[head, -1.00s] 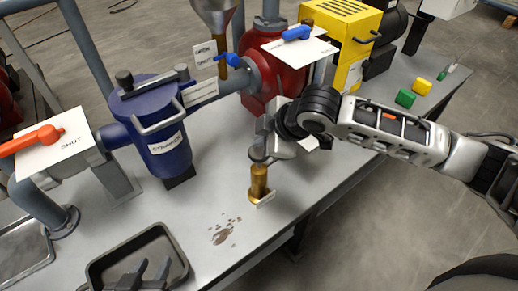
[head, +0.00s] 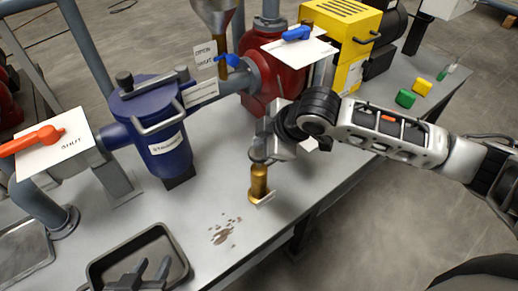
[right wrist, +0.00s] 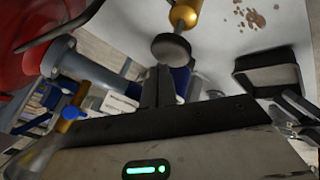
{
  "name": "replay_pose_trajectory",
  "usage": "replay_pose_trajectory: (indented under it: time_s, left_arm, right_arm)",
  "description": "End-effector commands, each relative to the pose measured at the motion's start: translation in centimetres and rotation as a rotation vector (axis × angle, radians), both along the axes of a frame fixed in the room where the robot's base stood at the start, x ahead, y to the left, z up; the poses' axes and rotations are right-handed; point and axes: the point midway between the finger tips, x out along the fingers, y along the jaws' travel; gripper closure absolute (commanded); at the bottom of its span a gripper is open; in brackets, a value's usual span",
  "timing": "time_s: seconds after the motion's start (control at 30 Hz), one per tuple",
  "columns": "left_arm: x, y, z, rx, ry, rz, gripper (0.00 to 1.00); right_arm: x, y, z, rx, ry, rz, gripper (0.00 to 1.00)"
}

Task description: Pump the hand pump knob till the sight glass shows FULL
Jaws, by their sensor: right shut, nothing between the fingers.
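The hand pump (head: 259,182) is a short brass cylinder standing on the bench near its front edge. Its round dark knob (head: 257,156) sits on top. My right gripper (head: 264,145) is shut and empty, right at the knob. In the right wrist view the knob (right wrist: 171,49) lies just past the shut fingertips (right wrist: 160,72); I cannot tell if they touch. My left gripper (head: 143,270) is at the bottom edge with its fingers apart. I cannot make out a sight glass reading in either view.
A blue strainer (head: 158,130) and a red housing (head: 270,85) stand behind the pump. A black tray (head: 100,268) is at front left, below my left gripper. A brown stain (head: 224,232) marks the bench. A yellow unit (head: 345,35) and small blocks (head: 405,98) are at right.

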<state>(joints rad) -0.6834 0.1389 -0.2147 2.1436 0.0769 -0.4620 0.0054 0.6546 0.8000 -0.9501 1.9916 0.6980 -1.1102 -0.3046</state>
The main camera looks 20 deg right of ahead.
Motion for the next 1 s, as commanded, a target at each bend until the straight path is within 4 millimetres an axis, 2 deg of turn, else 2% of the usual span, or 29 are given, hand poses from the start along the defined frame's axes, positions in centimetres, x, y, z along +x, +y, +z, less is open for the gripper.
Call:
replay_pose_trajectory:
  time_s: [1.0]
  left_arm:
    - [0.0, -0.01, 0.05, 0.0, -0.001, 0.0, 0.64]
  right_arm:
    - [-0.03, 0.03, -1.14, 0.001, 0.001, 0.001, 1.0]
